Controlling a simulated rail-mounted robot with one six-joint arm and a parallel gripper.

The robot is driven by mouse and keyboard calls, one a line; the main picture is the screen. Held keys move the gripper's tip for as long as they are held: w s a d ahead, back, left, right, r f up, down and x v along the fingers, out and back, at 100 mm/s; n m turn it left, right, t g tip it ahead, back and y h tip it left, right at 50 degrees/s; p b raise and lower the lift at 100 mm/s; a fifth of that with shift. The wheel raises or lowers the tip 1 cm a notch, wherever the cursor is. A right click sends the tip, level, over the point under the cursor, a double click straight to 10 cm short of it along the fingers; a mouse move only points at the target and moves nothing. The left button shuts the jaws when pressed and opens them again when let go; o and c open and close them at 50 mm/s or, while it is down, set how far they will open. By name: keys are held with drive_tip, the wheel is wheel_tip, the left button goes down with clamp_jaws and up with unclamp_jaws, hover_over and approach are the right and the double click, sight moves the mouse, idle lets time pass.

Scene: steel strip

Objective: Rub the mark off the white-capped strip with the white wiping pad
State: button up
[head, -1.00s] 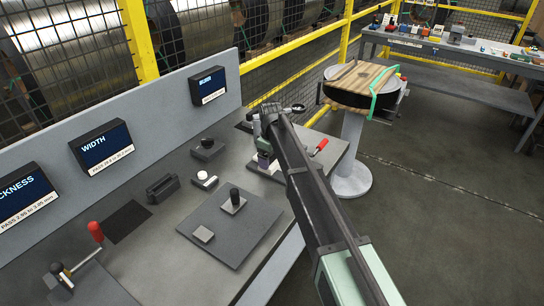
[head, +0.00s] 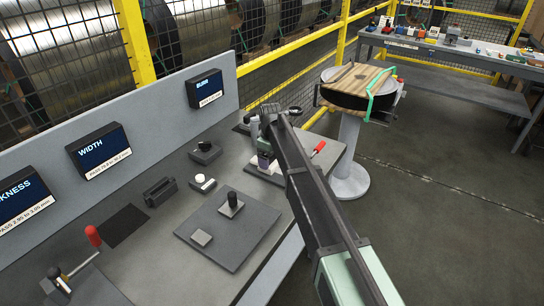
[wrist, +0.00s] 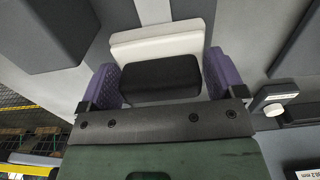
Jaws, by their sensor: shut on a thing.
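My gripper (wrist: 162,72) has purple fingers on both sides of the wiping pad (wrist: 157,42), which has a white body and a black block on the near side. The fingers are shut on it. In the head view my gripper (head: 263,158) is over the far end of the bench, and I cannot make out the pad there. A small dark piece with a round white cap (head: 200,178) stands on the bench, left of my gripper and apart from it. A white cap also shows at the right of the wrist view (wrist: 273,109). I cannot make out a mark.
A similar black-capped piece (head: 205,147) stands behind the white-capped one. A dark slotted block (head: 160,191) and a grey plate (head: 240,241) with a black-knobbed piece (head: 232,203) are nearer. Display boxes (head: 98,151) line the back panel. A round stand (head: 349,98) is beyond the bench.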

wheel_tip(320, 180, up, 7)
drive_tip(key=p, duration=0.6)
drive_tip(key=shift+p, duration=0.35)
